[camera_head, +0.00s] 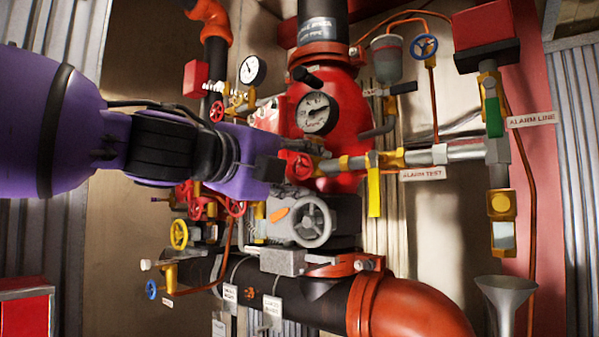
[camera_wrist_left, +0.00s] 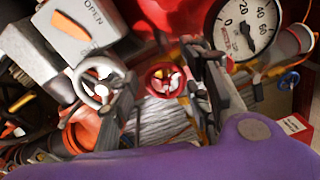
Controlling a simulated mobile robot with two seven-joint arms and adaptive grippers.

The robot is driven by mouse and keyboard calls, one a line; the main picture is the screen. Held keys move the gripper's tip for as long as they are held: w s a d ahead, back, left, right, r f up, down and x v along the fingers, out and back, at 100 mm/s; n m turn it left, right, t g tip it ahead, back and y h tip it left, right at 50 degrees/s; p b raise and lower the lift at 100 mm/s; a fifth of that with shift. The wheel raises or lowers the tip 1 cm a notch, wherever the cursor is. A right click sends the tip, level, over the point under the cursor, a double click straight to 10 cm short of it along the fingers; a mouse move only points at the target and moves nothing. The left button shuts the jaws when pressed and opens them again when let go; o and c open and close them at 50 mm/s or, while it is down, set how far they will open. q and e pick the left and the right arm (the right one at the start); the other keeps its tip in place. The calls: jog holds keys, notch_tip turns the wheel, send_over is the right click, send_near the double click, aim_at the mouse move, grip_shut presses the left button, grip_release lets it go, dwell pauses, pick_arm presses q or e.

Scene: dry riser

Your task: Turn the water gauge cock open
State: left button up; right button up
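My left gripper (camera_head: 276,168) reaches in from the left to the front of the red valve body (camera_head: 345,155). In the left wrist view its two dark fingers (camera_wrist_left: 168,92) stand apart, with a small red handwheel (camera_wrist_left: 165,80) showing in the gap between them. A red handwheel also shows just right of the fingertips in the head view (camera_head: 300,165). I cannot tell whether the fingers touch it. No readable label marks the water gauge cock. A large dial gauge (camera_head: 318,113) sits above, and a smaller one (camera_head: 253,70) is at upper left. My right gripper is out of view.
A grey gearbox with a handwheel (camera_head: 313,222) and orange pointer sits close below the gripper. The alarm test pipe (camera_head: 420,156) with a yellow lever (camera_head: 374,190) runs right. Small red, yellow and blue handwheels crowd the lower left. A funnel (camera_head: 506,295) stands lower right.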

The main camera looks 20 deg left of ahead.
pick_arm(q)
jog(key=c, duration=1)
jog(key=shift+o, duration=0.2)
jog(key=shift+f+n, duration=0.15)
jog(key=shift+n, duration=0.55)
jog(key=o, duration=1)
jog(key=shift+c, duration=0.2)
jog(key=shift+o, duration=0.5)
jog(key=shift+s, duration=0.1)
jog(key=shift+s+a+r, duration=0.2)
jog(key=shift+s, duration=0.35)
jog(key=v, duration=1)
jog(key=shift+s, duration=0.25)
jog(key=shift+a+f, duration=0.1)
jog(key=shift+a, duration=0.05)
